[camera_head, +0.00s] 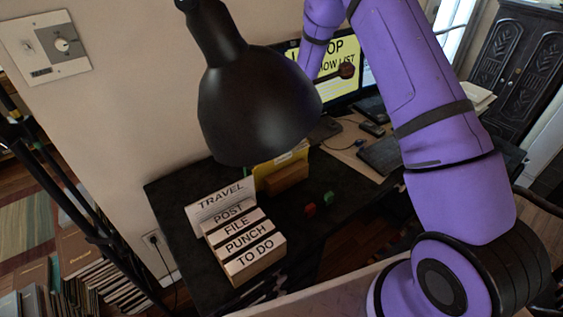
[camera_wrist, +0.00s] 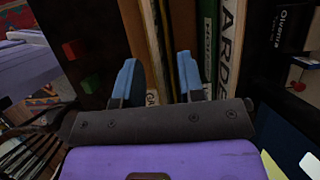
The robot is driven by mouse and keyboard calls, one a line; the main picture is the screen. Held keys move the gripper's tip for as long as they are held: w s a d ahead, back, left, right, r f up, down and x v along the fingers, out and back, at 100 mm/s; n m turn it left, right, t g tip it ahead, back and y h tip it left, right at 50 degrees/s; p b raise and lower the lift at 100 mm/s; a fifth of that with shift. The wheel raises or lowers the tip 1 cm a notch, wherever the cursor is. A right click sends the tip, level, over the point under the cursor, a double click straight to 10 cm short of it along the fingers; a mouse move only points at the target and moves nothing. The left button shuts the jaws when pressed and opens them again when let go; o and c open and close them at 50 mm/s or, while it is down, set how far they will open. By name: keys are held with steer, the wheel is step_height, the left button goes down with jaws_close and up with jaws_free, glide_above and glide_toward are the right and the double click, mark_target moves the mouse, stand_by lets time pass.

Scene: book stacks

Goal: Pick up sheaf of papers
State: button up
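I cannot tell for sure which thing is the sheaf of papers. A white sheet marked TRAVEL (camera_head: 222,197) stands at the back of a labelled wooden sorter (camera_head: 248,255) on the black desk (camera_head: 170,200) in the head view. Pale papers (camera_head: 478,97) also lie at the far right, partly behind my arm. My gripper (camera_wrist: 155,78) shows in the wrist view with its two blue fingers apart. Upright book spines (camera_wrist: 209,45) lie beyond the fingers, and I see nothing clearly held. The gripper is not visible in the head view.
A black lamp (camera_head: 255,105) hangs over the desk in the head view. A yellow folder (camera_head: 282,165), a red block (camera_head: 310,210) and a green block (camera_head: 328,198) are behind and beside the sorter. A monitor (camera_head: 345,60) stands farther back. Books fill the lower left.

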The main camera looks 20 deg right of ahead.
steer(key=shift+f, duration=0.25)
stand_by(0.4)
jaws_close()
stand_by(1.3)
